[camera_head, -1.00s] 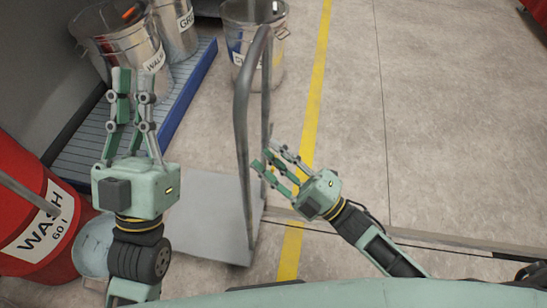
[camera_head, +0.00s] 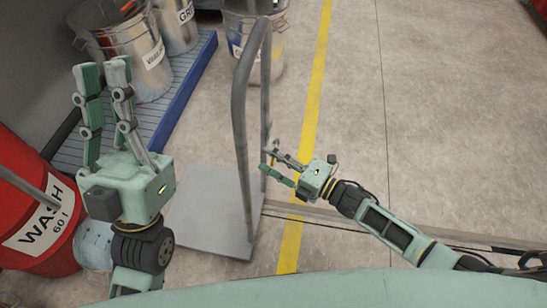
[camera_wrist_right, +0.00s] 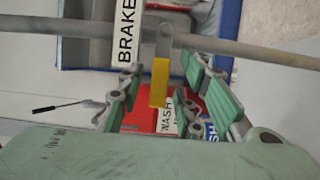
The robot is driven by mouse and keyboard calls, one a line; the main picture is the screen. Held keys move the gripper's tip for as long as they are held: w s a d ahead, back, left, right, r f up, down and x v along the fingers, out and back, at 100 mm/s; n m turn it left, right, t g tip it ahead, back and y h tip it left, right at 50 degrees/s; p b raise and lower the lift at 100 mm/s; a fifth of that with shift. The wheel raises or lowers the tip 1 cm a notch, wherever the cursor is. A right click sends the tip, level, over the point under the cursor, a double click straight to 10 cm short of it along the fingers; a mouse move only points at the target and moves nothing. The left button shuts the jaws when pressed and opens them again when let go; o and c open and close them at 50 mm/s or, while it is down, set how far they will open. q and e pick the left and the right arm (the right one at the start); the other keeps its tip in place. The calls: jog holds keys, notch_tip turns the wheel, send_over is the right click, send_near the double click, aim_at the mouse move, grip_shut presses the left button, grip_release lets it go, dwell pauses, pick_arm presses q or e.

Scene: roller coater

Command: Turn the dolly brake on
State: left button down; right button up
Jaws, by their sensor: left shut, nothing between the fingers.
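The dolly's grey platform (camera_head: 212,215) and upright tubular handle (camera_head: 239,110) stand at the middle of the head view. The right wrist view shows a white BRAKE label (camera_wrist_right: 126,38) by a grey tube (camera_wrist_right: 230,47). Beside the label is a brake lever with a grey plate and yellow end (camera_wrist_right: 160,85). My right gripper (camera_head: 269,165) is close to the handle's right side. Its fingers (camera_wrist_right: 165,90) are open, with the yellow end seen between them; contact cannot be told. My left gripper (camera_head: 103,75) is shut and empty, left of the dolly.
A red WASH drum (camera_head: 35,225) stands at the left. Metal buckets (camera_head: 135,55) stand on a blue-edged pallet (camera_head: 185,95) behind, and another bucket (camera_head: 250,35) stands behind the handle. Open floor lies to the right, past the yellow line (camera_head: 310,110).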

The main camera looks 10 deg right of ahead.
grip_shut()
dwell(0.3)
dwell(0.4)
